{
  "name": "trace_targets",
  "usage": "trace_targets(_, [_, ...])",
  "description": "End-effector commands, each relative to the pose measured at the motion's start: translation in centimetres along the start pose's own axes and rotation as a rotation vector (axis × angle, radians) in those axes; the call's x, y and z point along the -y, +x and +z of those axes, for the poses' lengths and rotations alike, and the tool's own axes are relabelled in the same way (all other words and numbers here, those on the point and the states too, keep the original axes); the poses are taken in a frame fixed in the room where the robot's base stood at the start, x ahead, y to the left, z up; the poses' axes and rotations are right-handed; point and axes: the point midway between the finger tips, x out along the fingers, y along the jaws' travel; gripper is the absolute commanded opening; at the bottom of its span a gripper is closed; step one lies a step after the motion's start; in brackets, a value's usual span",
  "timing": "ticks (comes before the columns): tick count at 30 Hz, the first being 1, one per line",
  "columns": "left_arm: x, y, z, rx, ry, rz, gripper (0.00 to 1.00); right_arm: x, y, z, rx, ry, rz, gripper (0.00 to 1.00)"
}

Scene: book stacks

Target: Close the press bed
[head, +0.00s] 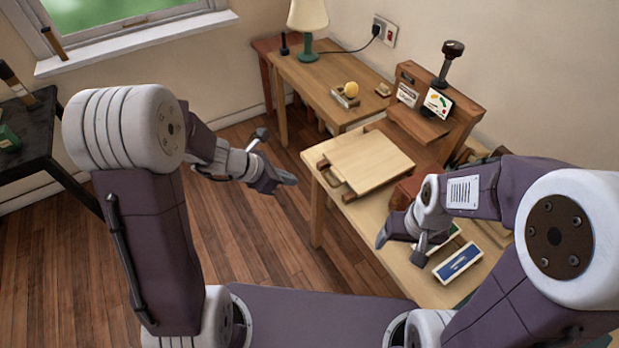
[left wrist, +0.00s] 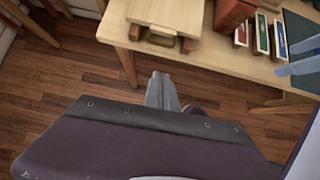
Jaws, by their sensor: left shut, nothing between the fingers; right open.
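The press bed (head: 372,157) is a pale flat wooden board with a brown handle bar (head: 331,178) along its left edge. It juts out to the left of the wooden press (head: 462,105) on the table. In the left wrist view the bed (left wrist: 165,12) shows at the top edge, partly cut off. My left gripper (head: 291,181) is shut and empty, left of the handle and apart from it, over the floor beside the table. Its closed fingers (left wrist: 163,88) also show in the left wrist view. My right gripper (head: 395,243) is open over the table's front part, right of the bed.
Small coloured boxes (head: 458,262) lie on the table (head: 362,214) near my right gripper. A dark table (head: 35,130) is far left. The floor between is clear.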

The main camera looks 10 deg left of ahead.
Motion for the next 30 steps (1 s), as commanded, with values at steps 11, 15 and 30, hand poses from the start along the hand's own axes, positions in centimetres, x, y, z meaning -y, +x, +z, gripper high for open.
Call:
trace_targets(11, [0.1, 8.2, -0.3, -0.002, 0.002, -0.004, 0.0, -0.1, 2.9, 0.3, 0.0, 0.0, 0.0, 0.78])
trace_targets(15, [0.1, 10.3, 0.7, -0.002, 0.005, -0.003, 0.0, -0.1, 2.8, 0.3, 0.0, 0.0, 0.0, 0.78])
trace_targets(30, [0.1, 12.6, 2.4, -0.002, 0.001, 0.0, 0.0, 0.0, 2.5, 0.2, 0.0, 0.0, 0.0, 0.78])
